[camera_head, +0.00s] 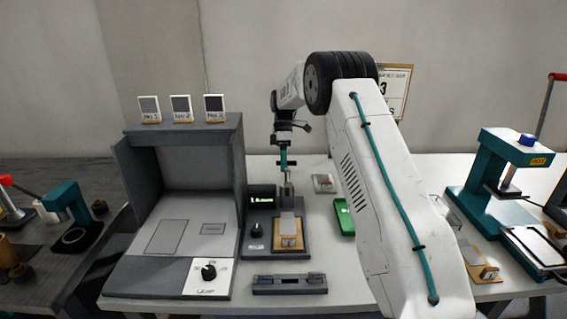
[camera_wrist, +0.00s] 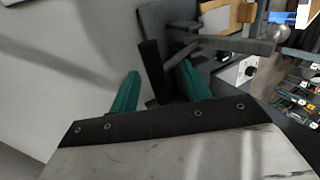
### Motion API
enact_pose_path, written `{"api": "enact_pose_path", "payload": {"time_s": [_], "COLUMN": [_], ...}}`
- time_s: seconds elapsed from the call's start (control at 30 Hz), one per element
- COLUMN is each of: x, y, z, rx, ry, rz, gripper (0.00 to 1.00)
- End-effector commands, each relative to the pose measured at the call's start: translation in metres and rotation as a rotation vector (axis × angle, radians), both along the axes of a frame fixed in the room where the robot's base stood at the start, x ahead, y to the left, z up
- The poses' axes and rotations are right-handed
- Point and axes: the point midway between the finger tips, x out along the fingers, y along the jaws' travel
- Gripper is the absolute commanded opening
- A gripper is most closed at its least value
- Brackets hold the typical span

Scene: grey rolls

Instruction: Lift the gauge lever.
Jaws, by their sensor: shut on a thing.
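The gauge (camera_head: 248,245) stands on the white table in the head view, with a dark base, a small lit display (camera_head: 262,198) and a black knob (camera_head: 257,230). My gripper (camera_head: 284,163) is above it, fingers pointing down. My gripper's teal fingers (camera_wrist: 160,88) are shut on the lever, by the dark upright part of the gauge. The exact contact is partly hidden behind the finger. A grey sample on a wooden block (camera_head: 289,243) sits on the gauge base.
A grey booth (camera_head: 185,150) with a dial and several small cards on top stands at the left. A dark bar-shaped holder (camera_head: 289,284) lies in front of the gauge. A green tray (camera_head: 343,217) is beside my arm. A teal press (camera_head: 497,175) stands at the right.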

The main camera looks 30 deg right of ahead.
Motion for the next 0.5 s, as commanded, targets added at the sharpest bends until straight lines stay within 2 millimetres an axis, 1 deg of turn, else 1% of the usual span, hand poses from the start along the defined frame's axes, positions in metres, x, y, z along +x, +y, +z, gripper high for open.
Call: {"api": "enact_pose_path", "payload": {"time_s": [0.03,0.17,0.27,0.5], "x": [-0.002,0.001,0.006,0.021], "y": [-0.001,-0.002,-0.005,-0.011], "z": [-0.009,-0.004,0.009,0.05], "rx": [0.0,0.0,-0.002,-0.001], "ry": [0.008,0.006,0.001,-0.002], "rz": [-0.001,-0.001,-0.001,0.0], "gripper": [0.34,0.34,0.34,0.34]}}
